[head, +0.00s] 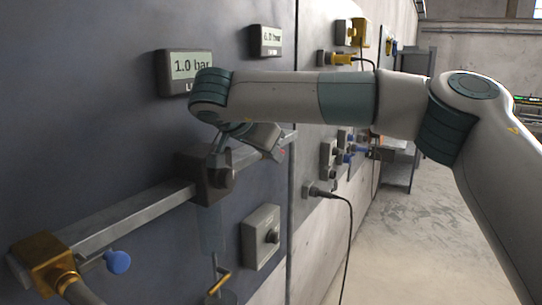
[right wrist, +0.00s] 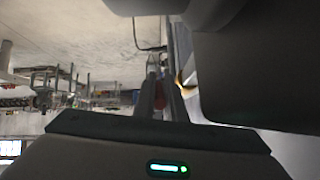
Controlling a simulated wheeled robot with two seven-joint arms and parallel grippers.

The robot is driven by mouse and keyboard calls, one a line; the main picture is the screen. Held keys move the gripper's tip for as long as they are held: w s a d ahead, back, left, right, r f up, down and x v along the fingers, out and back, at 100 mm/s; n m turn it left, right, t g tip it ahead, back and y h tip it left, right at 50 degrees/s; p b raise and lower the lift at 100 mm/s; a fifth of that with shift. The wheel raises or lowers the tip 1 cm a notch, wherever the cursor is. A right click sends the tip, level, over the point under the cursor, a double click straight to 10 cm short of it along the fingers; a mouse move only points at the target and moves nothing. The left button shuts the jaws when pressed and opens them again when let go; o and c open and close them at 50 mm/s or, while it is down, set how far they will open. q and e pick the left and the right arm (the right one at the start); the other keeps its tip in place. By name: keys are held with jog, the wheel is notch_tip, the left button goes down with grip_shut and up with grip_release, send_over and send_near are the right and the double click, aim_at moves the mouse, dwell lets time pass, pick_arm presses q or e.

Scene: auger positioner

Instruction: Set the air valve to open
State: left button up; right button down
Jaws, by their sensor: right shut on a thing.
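My right arm reaches in from the right across the head view. Its gripper (head: 219,158) is at the top of a dark block (head: 190,180) on a sloping metal rail (head: 130,213) along the wall. The gripper is shut on a part at this block, mostly hidden by the wrist and fingers. In the right wrist view the fingers (right wrist: 159,98) are close together, with a small red patch between them. A small yellow lever (head: 219,284) sits low, below the block and apart from the gripper. I cannot tell which part is the air valve. My left gripper is out of view.
A brass-coloured fitting (head: 45,262) and a blue knob (head: 118,262) are at the rail's left end. A grey switch box (head: 262,237) is right of the lever. Clear floor lies at the right.

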jog(key=c, duration=1.8)
grip_release()
jog(key=shift+s+a+r, duration=0.1)
